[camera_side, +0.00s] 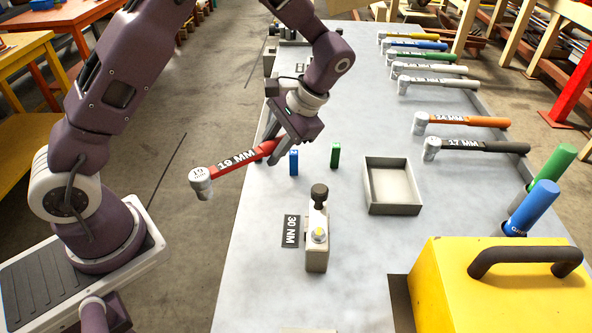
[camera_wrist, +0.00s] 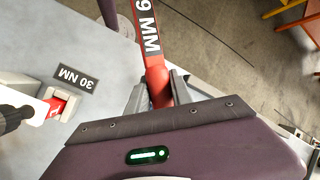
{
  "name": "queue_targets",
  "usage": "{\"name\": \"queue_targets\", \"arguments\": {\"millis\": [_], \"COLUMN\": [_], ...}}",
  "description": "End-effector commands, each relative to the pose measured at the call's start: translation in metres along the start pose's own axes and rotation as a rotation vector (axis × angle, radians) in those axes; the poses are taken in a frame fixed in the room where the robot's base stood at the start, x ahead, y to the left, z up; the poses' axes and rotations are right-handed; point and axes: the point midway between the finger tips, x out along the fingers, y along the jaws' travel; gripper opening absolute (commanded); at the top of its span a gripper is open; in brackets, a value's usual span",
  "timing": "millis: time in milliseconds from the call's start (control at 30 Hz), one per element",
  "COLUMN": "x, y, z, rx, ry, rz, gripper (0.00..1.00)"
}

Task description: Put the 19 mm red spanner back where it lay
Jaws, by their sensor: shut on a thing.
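The red spanner (camera_side: 237,161) is labelled 19 MM and has a grey socket head (camera_side: 200,181) at its left end. My gripper (camera_side: 278,150) is shut on its handle near the right end. The spanner is held in the air at the left edge of the bench, with its head out past the edge. In the wrist view the red handle (camera_wrist: 157,80) runs up from between my fingers (camera_wrist: 156,95), and its head is out of view. Other spanners lie in a row at the right: orange (camera_side: 465,121), black 17 MM (camera_side: 480,145), and several paler or coloured ones further back. A wider gap lies between the orange and the white ones.
A 30 NM device (camera_side: 317,245) stands near the front middle of the bench. Blue (camera_side: 293,163) and green (camera_side: 335,155) pieces stand near my gripper. An open grey tray (camera_side: 392,208) lies right of them. A yellow case (camera_side: 510,300) fills the front right, by upright blue and green cylinders (camera_side: 534,205).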

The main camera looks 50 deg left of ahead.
Motion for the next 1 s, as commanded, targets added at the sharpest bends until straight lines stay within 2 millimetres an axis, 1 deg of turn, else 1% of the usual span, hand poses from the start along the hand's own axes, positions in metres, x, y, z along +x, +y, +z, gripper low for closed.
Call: {"name": "queue_targets", "arguments": {"millis": [67,500,600,667,800,867,967,1000], "x": [0.0,0.0,0.0,-0.002,-0.011,-0.016,-0.015,-0.015], "y": [-0.001,-0.001,-0.002,-0.006,-0.018,-0.022,-0.03,-0.034], "z": [-0.002,-0.001,-0.004,-0.01,-0.031,-0.039,-0.06,-0.069], "rx": [0.023,0.017,-0.02,-0.1,-0.413,-0.542,-0.783,-0.89], "ry": [0.008,0.006,-0.007,-0.037,-0.164,-0.218,-0.32,-0.365], "rz": [-0.008,-0.005,0.007,0.037,0.152,0.2,0.29,0.331], "gripper": [0.0,0.0,0.0,0.0,0.0,0.0,0.0,0.0]}}
